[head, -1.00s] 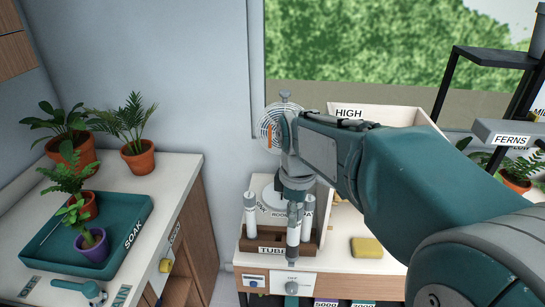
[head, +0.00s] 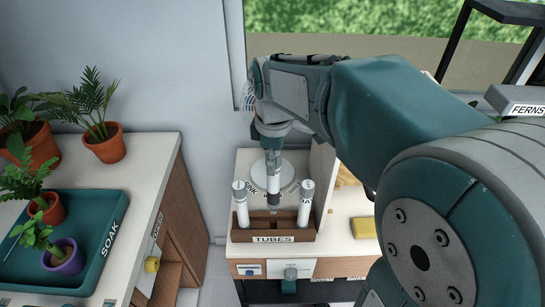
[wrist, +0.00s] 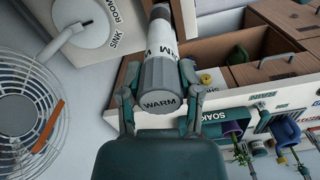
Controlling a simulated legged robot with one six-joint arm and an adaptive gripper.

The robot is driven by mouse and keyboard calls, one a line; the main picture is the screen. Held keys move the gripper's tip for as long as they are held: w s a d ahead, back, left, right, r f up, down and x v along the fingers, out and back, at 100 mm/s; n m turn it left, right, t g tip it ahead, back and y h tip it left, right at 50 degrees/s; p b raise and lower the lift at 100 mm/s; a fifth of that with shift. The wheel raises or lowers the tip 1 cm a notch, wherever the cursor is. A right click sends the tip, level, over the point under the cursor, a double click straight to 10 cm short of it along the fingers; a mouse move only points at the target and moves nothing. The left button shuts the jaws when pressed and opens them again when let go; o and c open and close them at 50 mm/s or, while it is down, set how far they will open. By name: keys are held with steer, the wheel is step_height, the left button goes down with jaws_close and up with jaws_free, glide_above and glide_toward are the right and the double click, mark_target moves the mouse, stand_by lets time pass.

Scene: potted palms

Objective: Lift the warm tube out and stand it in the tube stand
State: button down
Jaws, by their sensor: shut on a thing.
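My gripper (head: 273,158) is shut around the grey cap of a white tube (head: 274,187), which hangs upright below it with a dark lower end. In the wrist view the cap (wrist: 163,88) reads WARM and sits between both fingers. The brown wooden tube stand (head: 272,239), labelled TUBES, is below and around the held tube in the head view. A white tube (head: 241,208) stands at its left end and another (head: 305,205) at its right end. The held tube's lower end appears over the stand's middle; the gap to it is hard to judge.
A white disc (head: 272,174) with lettering is behind the held tube. A yellow block (head: 363,228) lies to the right of the stand. A teal tray (head: 100,205) labelled SOAK holds plants on the left counter. A fan (wrist: 30,125) shows in the wrist view.

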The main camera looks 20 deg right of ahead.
mark_target(273, 188)
steer(key=shift+f, duration=4.55)
